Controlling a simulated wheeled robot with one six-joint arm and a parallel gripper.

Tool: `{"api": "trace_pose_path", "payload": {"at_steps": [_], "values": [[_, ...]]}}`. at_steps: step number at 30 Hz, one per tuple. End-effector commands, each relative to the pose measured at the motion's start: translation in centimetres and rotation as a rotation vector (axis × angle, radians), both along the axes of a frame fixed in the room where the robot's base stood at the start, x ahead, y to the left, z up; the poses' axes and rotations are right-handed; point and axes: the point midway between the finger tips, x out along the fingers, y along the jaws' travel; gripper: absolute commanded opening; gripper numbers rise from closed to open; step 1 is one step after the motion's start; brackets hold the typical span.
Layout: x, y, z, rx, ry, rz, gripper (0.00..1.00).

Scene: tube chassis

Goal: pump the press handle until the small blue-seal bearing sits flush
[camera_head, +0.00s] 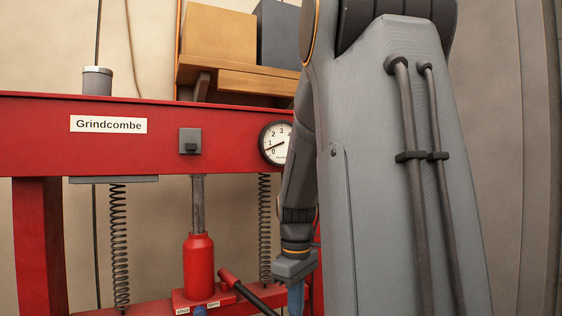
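The press handle (250,294) is a dark bar set in a red socket at the foot of the red bottle jack (198,266). It slopes down to the right and runs out of the bottom of the picture. My gripper (295,285) points down just right of the handle. A blue piece shows below its grey body, cut off by the picture's edge; I cannot tell whether it is a finger or something held. Whether the gripper touches the handle is not visible. The blue-seal bearing is not in view.
The red press beam (100,155) carries a dial gauge (276,142), its needle slightly above 0. Coil springs (119,245) hang either side of the jack. Small "shut" and "open" labels (199,309) sit at the jack's base. My arm blocks much of the right side.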

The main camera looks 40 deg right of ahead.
Motion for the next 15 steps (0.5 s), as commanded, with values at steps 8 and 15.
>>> {"api": "trace_pose_path", "payload": {"at_steps": [8, 15], "values": [[-0.1, 0.0, 4.4, 0.000, -0.001, 0.000, 0.00], [0.0, 0.0, 7.7, -0.001, -0.002, 0.000, 0.00]]}}
